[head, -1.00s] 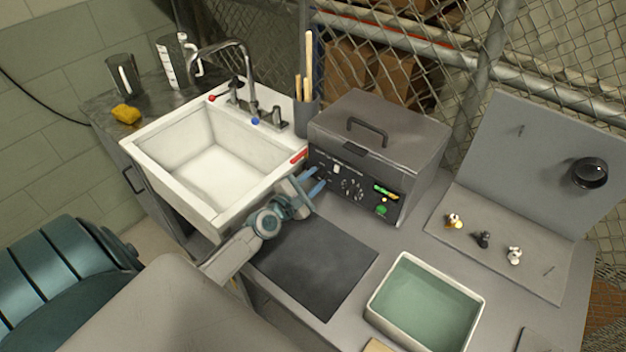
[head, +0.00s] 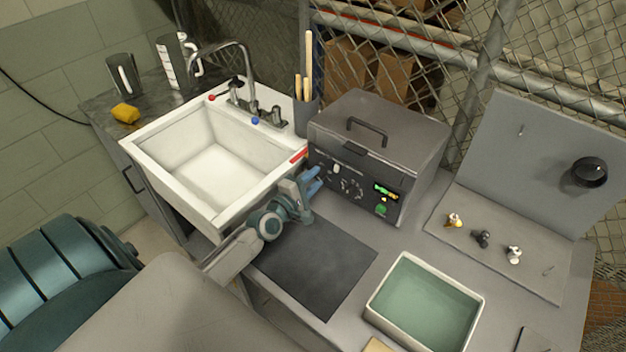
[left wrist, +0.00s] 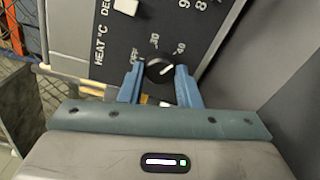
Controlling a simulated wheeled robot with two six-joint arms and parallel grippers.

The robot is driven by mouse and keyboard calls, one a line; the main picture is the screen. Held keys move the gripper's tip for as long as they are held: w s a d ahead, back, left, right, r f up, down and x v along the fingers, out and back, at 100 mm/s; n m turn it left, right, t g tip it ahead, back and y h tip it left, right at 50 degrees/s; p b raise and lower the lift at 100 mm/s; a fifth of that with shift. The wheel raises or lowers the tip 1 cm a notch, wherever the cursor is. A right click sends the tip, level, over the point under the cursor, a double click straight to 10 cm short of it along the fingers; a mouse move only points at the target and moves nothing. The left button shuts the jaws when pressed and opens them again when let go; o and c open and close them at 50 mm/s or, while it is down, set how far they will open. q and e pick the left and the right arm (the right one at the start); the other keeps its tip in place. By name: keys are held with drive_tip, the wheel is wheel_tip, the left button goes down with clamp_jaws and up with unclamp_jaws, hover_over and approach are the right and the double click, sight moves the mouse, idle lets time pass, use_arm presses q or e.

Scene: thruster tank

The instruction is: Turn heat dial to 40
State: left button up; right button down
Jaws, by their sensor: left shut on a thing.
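The heat dial (left wrist: 159,70) is a round black knob with a white pointer line, on the black front panel of the grey tank (head: 378,135). In the left wrist view, the blue fingers of my left gripper (left wrist: 160,75) are shut on it, one on each side. The panel reads HEAT °C, with OFF, 30 and 40 around the knob. The pointer leans to the upper right, roughly toward the 40; I cannot tell if it lines up exactly. In the head view, my left gripper (head: 314,180) is at the panel's lower left and hides the dial. My right gripper is not in view.
Other knobs (head: 352,188), a green display (head: 386,192) and a green button (head: 382,209) are on the panel. The white sink (head: 141,151) stands at left. A dark mat (head: 318,268) and a tray of green liquid (head: 478,304) lie in front.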

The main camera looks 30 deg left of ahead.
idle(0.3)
use_arm(q)
drive_tip(key=o, duration=1)
drive_tip(key=s, duration=1)
drive_tip(key=shift+s+a+r+p, duration=0.1)
drive_tip(key=shift+s+a+p, duration=0.2)
drive_tip(key=shift+s+p, duration=0.1)
